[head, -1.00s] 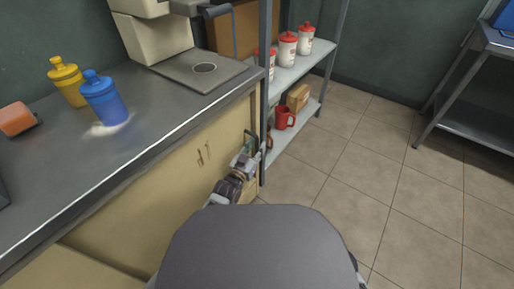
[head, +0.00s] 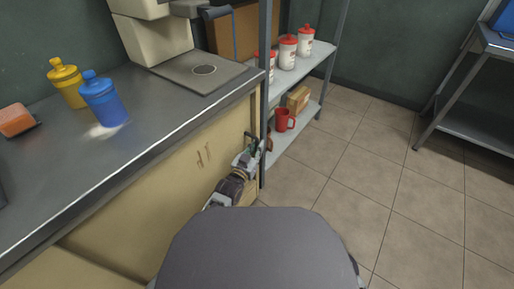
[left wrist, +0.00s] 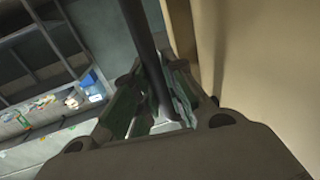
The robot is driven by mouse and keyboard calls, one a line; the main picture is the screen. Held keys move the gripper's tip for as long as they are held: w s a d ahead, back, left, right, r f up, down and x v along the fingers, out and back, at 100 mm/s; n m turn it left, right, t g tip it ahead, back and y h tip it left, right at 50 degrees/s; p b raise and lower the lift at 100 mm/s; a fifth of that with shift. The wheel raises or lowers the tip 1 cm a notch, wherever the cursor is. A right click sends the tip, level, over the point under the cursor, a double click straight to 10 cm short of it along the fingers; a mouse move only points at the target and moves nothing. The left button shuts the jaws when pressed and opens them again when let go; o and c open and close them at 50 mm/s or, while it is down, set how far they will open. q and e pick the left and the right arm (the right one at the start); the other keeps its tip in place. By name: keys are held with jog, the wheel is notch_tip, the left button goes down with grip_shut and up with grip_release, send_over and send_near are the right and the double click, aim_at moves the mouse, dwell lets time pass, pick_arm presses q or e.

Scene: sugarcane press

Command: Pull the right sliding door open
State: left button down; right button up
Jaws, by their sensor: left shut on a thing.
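The beige sliding door (head: 215,165) is in the cabinet front under the grey counter, at its right part in the head view. It also fills the right side of the left wrist view (left wrist: 270,70). My left gripper (head: 252,150) is at the door's right end, close to the shelf post. In the left wrist view a dark bar (left wrist: 145,45), which looks like the door handle, runs between the fingers of my left gripper (left wrist: 158,105), which is shut on it. The fingers hide part of the bar. My right gripper is not in view.
A metal shelf (head: 300,68) with red-lidded white bottles and a red mug (head: 284,120) stands just right of the cabinet. A blue bottle (head: 103,100) and a yellow bottle (head: 66,82) stand on the counter (head: 165,115). The tiled floor (head: 355,185) at right is clear.

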pick_arm(q)
jog(key=shift+s+a, duration=0.1)
jog(key=shift+s, duration=0.1)
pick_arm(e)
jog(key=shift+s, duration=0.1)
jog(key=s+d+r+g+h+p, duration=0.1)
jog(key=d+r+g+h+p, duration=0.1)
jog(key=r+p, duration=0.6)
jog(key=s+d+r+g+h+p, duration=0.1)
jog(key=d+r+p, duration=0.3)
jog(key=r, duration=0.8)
pick_arm(q)
jog(key=w+a+p+v, duration=0.1)
jog(key=a+p+v, duration=0.1)
jog(key=v, duration=1.1)
jog(key=w+a+p+v, duration=0.1)
jog(key=p+v, duration=0.3)
jog(key=v, duration=0.9)
jog(key=w+a+p+v, duration=0.1)
jog(key=a+p+v, duration=0.3)
jog(key=v, duration=0.9)
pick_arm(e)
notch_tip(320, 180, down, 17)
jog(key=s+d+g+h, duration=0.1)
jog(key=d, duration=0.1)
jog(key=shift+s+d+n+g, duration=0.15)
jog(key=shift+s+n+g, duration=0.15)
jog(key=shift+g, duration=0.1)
pick_arm(q)
jog(key=shift+r, duration=0.1)
